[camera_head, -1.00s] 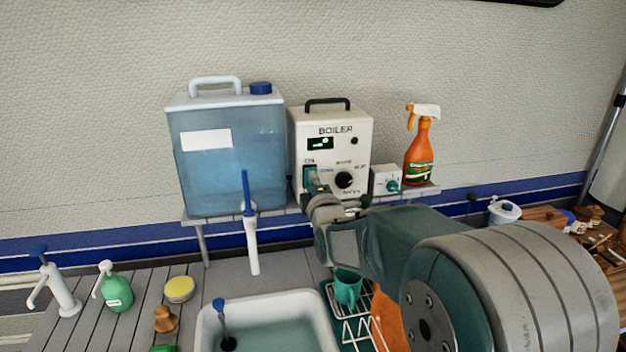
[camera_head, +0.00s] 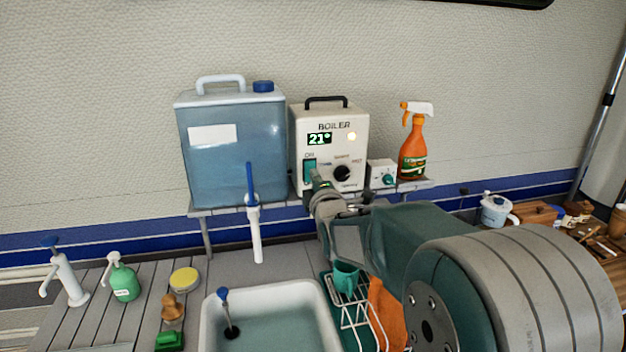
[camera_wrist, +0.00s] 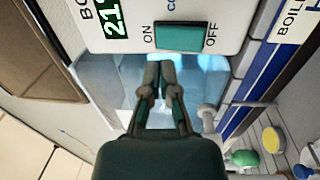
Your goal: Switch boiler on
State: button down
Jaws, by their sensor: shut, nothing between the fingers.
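The white boiler (camera_head: 331,122) stands on a shelf against the wall, with a black handle on top. Its display (camera_head: 319,139) is lit green and reads 21°, and a small light (camera_head: 352,136) on its front glows. Its green ON/OFF rocker switch (camera_head: 309,171) also shows in the wrist view (camera_wrist: 181,37). A dark knob (camera_head: 342,173) is right of the switch. My gripper (camera_head: 318,181) is shut and empty in front of the switch; in the wrist view its fingertips (camera_wrist: 159,68) are just below the switch. I cannot tell whether they touch it.
A blue water tank (camera_head: 232,150) with a tap (camera_head: 254,215) stands left of the boiler. A small white box (camera_head: 381,174) and an orange spray bottle (camera_head: 413,150) stand right of it. The sink (camera_head: 270,315) and drying rack (camera_head: 350,310) are below.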

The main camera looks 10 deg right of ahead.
jog(key=s+r, duration=0.1)
jog(key=s, duration=0.9)
jog(key=shift+d+r, duration=0.15)
jog(key=shift+r, duration=0.1)
jog(key=shift+w+d, duration=0.1)
jog(key=s+f+m+g, duration=0.3)
jog(key=s+m, duration=0.3)
jog(key=s, duration=0.3)
jog(key=s+f+m+g, duration=0.4)
jog(key=s+m+g, duration=0.2)
jog(key=s, duration=0.3)
jog(key=s+a+f+m+g, duration=0.1)
jog(key=s+f+m+g, duration=0.2)
jog(key=s+m, duration=0.3)
jog(key=s+g, duration=0.1)
jog(key=s, duration=0.2)
jog(key=shift+f+g, duration=0.3)
jog(key=shift+f, duration=0.05)
